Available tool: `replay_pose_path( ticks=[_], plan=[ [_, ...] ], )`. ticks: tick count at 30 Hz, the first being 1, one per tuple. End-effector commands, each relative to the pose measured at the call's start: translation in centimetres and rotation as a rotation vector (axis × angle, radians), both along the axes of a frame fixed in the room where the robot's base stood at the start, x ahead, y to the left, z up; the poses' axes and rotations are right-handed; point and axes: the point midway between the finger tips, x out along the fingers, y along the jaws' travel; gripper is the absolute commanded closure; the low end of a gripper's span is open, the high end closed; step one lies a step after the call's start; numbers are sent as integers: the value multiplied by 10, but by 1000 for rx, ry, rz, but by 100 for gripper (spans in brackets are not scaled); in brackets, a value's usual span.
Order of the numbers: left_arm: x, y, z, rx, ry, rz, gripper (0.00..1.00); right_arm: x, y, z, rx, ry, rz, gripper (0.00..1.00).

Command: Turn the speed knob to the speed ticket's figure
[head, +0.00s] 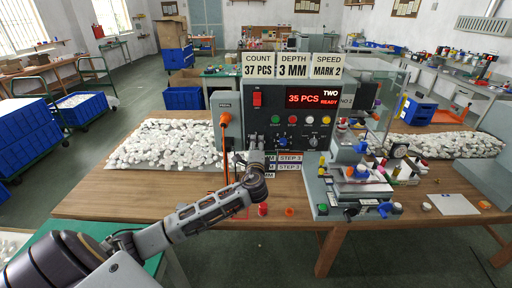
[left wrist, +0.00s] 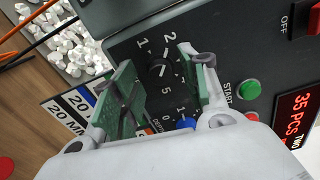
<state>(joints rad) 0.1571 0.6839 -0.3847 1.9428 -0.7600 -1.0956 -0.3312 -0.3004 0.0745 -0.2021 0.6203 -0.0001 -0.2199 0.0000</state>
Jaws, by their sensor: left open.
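The speed ticket (head: 326,67) on top of the control box reads MARK 2. In the left wrist view, a black knob (left wrist: 159,72) sits on the dark panel with figures 1, 2 and 5 around it. In the head view, my left gripper (head: 253,145) is at the left of the panel and hides that knob. My right gripper is not in view.
A blue knob (head: 283,141), a green START button (head: 275,119) and a red switch (head: 257,98) are nearby. The display (head: 309,98) reads 35 PCS READY. An orange plug and cable (head: 225,118) hang at the box's left side. White parts (head: 165,145) lie left.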

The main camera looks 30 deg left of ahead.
Motion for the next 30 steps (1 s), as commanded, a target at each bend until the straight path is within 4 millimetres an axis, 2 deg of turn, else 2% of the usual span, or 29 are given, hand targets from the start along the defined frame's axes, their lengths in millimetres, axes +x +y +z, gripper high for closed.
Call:
replay_pose_path(
  ticks=[3,14,30],
  plan=[
    [0,0,0,1,-1,0,56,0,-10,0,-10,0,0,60],
    [-14,-9,0,0,0,-1,56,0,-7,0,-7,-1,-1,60],
    [-68,-42,-1,-2,1,-1,56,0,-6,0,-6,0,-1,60]
  ],
)
